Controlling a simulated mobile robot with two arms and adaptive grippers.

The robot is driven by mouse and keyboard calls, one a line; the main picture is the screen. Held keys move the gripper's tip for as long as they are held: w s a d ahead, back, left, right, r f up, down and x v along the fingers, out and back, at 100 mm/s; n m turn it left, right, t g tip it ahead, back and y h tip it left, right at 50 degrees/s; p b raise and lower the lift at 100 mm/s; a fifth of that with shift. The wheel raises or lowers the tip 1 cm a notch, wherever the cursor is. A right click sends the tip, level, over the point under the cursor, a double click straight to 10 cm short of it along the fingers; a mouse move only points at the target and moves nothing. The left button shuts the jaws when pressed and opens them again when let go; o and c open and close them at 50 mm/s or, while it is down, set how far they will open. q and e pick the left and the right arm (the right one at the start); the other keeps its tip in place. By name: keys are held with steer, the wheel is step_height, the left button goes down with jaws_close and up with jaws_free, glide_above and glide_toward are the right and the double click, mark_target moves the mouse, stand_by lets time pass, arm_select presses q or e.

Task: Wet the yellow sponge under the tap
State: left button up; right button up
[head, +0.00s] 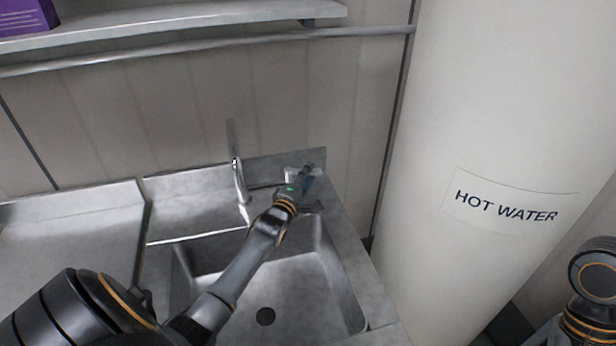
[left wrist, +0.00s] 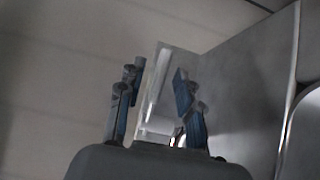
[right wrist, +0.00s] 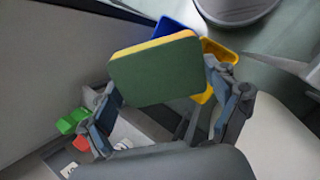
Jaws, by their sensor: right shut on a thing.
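The sponge (right wrist: 155,72) has a green face and a yellow edge and sits between the fingers of my right gripper (right wrist: 165,108), which is shut on it. The head view does not show the sponge or this gripper. The metal tap (head: 239,182) stands at the back of the sink (head: 345,290). No water shows in the basin. My left gripper (head: 304,178) is at the sink's back right corner, to the right of the tap. In the left wrist view its fingers (left wrist: 160,70) are apart, with a pale upright piece showing between or behind them; I cannot tell whether they touch it.
A metal drainboard (head: 70,250) lies left of the sink. A large white hot water cylinder (head: 490,120) stands to the right. A shelf (head: 190,20) with a purple box (head: 25,15) is above. Blue, yellow and green objects lie behind the sponge in the right wrist view.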

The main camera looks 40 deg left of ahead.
arm_select(q)
steer(key=v, duration=1.2)
